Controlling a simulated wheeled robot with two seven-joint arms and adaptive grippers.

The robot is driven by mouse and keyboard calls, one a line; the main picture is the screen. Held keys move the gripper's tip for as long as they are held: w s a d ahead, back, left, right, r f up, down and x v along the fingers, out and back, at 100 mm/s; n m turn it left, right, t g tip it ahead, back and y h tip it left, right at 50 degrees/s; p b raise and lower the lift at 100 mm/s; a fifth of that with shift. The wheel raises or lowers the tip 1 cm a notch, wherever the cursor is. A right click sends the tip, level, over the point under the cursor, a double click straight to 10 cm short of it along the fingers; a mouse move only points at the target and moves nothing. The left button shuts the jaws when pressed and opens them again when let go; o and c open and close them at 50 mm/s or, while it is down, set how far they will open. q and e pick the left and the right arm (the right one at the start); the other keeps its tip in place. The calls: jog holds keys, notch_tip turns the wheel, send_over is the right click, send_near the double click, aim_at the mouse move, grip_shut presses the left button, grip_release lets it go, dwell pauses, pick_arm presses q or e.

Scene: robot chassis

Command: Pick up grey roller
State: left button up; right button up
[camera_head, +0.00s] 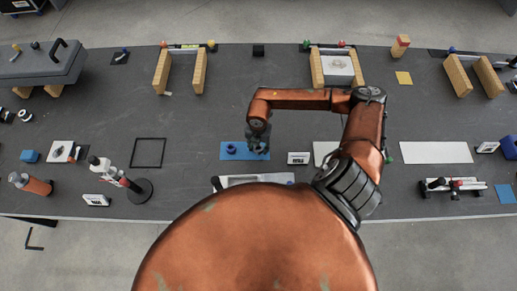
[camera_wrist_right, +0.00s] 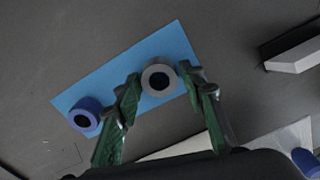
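The grey roller (camera_wrist_right: 148,84), a short ring with a dark centre, rests on a blue mat (camera_wrist_right: 120,73) in the right wrist view. My right gripper (camera_wrist_right: 161,76) is open, with one green finger on each side of the grey roller. Small gaps show between fingers and roller, and I cannot tell how high the fingertips are above the mat. In the head view my right gripper (camera_head: 258,146) is over the right part of the blue mat (camera_head: 237,157) and hides most of the grey roller. My left gripper is not in view.
A blue roller (camera_wrist_right: 85,116) sits on the mat's other end; it also shows in the head view (camera_head: 231,149). A small white device (camera_head: 298,158) and a white sheet (camera_head: 326,153) lie right of the mat. A black square frame (camera_head: 148,139) is further left.

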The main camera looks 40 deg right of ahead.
jog(key=c, duration=0.9)
jog(key=shift+r, duration=0.1)
